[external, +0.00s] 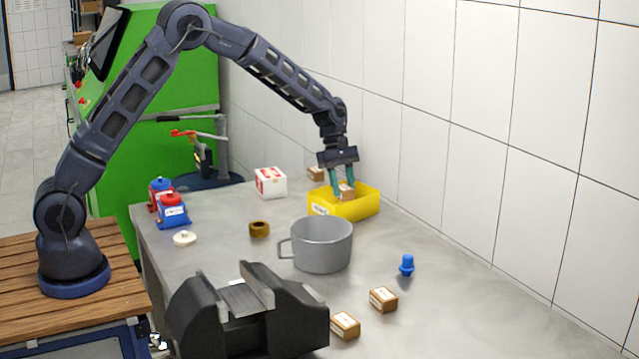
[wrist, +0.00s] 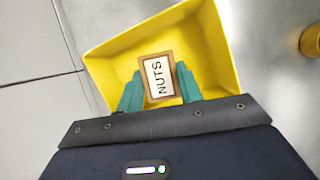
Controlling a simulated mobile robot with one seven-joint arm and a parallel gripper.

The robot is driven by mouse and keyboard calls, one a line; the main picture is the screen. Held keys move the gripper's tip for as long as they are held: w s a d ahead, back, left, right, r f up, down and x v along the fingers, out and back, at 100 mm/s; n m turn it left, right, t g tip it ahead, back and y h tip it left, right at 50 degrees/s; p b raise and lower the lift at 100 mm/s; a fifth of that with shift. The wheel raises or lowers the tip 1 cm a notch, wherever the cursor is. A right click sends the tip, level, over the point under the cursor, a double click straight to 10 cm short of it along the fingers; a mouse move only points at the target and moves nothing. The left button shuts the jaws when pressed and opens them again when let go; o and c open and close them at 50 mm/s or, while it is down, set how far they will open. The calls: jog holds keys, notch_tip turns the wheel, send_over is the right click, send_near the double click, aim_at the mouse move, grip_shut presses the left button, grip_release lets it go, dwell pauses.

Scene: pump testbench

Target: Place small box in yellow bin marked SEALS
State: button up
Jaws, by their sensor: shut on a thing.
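The yellow bin (external: 352,207) stands on the grey table near the wall, with a white label on its front that is too small to read. In the wrist view the bin (wrist: 215,45) lies under my gripper. My gripper (external: 345,186) points down over the bin with its teal fingers shut on a small brown box (external: 347,192). In the wrist view the box (wrist: 158,78) sits between the fingertips of the gripper (wrist: 158,90), and its white label reads NUTS. The box is over or inside the bin; whether it touches the floor I cannot tell.
A grey pot (external: 322,245) stands in front of the bin. Two small boxes (external: 383,299) (external: 345,325), a blue knob-like part (external: 406,265) and a black vise (external: 248,315) are nearer the front.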

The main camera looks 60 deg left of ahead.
aim_at(343, 200)
jog(key=shift+f, duration=2.2)
jog(key=shift+f, duration=0.15)
jog(key=o, duration=1)
